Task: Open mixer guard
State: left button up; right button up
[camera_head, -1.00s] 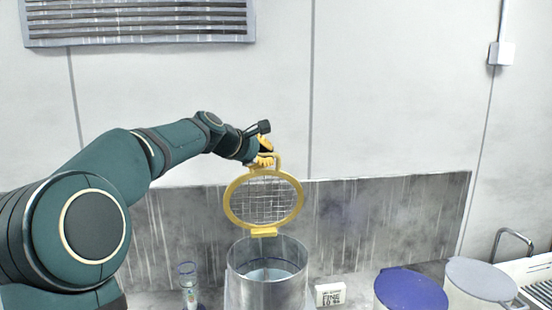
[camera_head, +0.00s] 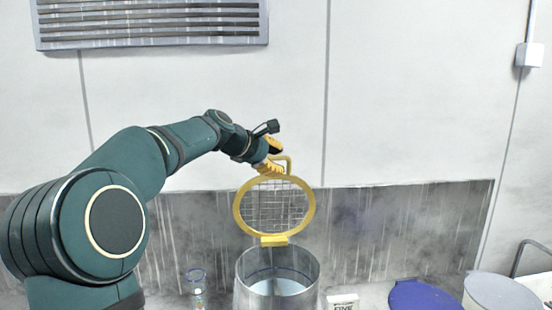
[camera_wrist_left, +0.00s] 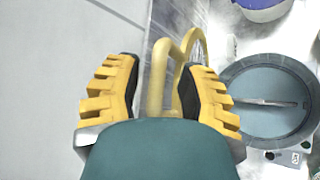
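The mixer guard (camera_head: 274,207), a round yellow ring with wire mesh, stands upright above the open metal mixer drum (camera_head: 277,290), joined at a yellow hinge block on its rim. Its yellow loop handle (camera_head: 287,163) is at the top. My left gripper (camera_head: 271,157) is at the handle. In the left wrist view, the gripper's yellow fingers (camera_wrist_left: 158,90) are apart, with the handle (camera_wrist_left: 156,85) between them and a clear gap to the left finger. I cannot tell whether the right finger touches the handle. My right gripper is not in view.
A stained splash panel (camera_head: 400,235) stands behind the drum. A clear cylinder (camera_head: 196,287) is to the drum's left, a white label block (camera_head: 343,301) to its right. A blue lid (camera_head: 418,296) and a grey lid (camera_head: 502,293) are farther right.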

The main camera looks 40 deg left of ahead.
pick_arm(q)
jog(key=shift+w, duration=0.1)
jog(key=shift+r, duration=0.15)
jog(key=shift+s+r, duration=0.2)
jog(key=shift+s, duration=0.15)
jog(key=v, duration=1.1)
jog(key=shift+s, duration=0.2)
jog(key=shift+a+f, duration=0.1)
